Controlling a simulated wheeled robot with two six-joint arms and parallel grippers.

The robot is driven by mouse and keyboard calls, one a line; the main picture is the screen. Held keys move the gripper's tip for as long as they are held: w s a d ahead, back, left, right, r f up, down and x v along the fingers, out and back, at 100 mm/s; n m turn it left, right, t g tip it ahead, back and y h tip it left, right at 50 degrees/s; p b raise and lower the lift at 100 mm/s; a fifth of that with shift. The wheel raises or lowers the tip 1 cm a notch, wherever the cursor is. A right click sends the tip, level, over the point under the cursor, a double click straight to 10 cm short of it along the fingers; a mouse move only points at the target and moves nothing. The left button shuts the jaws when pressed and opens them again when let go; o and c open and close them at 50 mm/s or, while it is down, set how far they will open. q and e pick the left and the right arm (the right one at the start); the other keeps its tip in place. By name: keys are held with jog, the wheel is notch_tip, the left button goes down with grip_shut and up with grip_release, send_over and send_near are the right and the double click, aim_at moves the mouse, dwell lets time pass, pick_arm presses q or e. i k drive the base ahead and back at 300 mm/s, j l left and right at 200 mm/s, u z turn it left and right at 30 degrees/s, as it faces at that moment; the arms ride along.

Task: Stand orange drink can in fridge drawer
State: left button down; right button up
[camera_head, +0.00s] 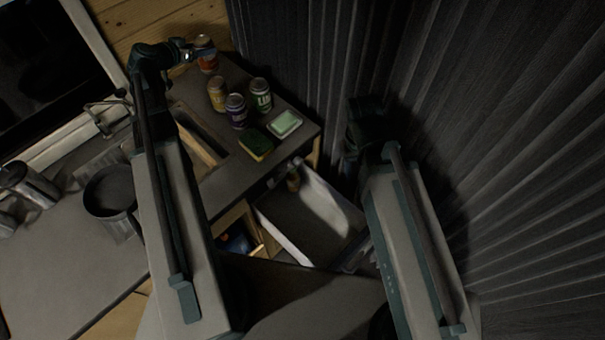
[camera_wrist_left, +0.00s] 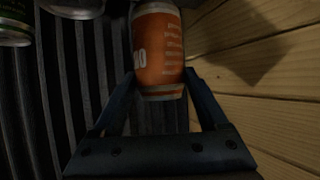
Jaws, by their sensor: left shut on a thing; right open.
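The orange drink can (camera_head: 207,62) is at the far back of the counter, by the wooden wall. My left gripper (camera_head: 190,52) is shut on it; in the left wrist view the can (camera_wrist_left: 158,50) sits between the two fingers (camera_wrist_left: 160,88). Whether its base touches the counter is unclear. The fridge drawer (camera_head: 308,218) is pulled open below the counter's right end, with a pale floor and a small brownish item (camera_head: 293,180) at its back corner. My right gripper (camera_head: 366,118) is dark, beside the curtain right of the counter; its fingers are hard to make out.
A yellow can (camera_head: 217,94), a purple can (camera_head: 236,110) and a green can (camera_head: 261,95) stand near the orange one. A sponge (camera_head: 256,145) and a green-topped dish (camera_head: 285,124) lie by the counter edge. A pot (camera_head: 110,192) stands left; a pleated curtain (camera_head: 500,120) fills the right.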

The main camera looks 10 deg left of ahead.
aim_at(316, 243)
jog(key=l+u, duration=0.2)
jog(key=k+l, duration=0.2)
jog(key=k, duration=0.2)
jog(key=k+l, duration=0.2)
jog(key=k, duration=0.2)
jog(key=k+l+z, duration=0.1)
jog(key=k, duration=0.35)
jog(key=l, duration=0.05)
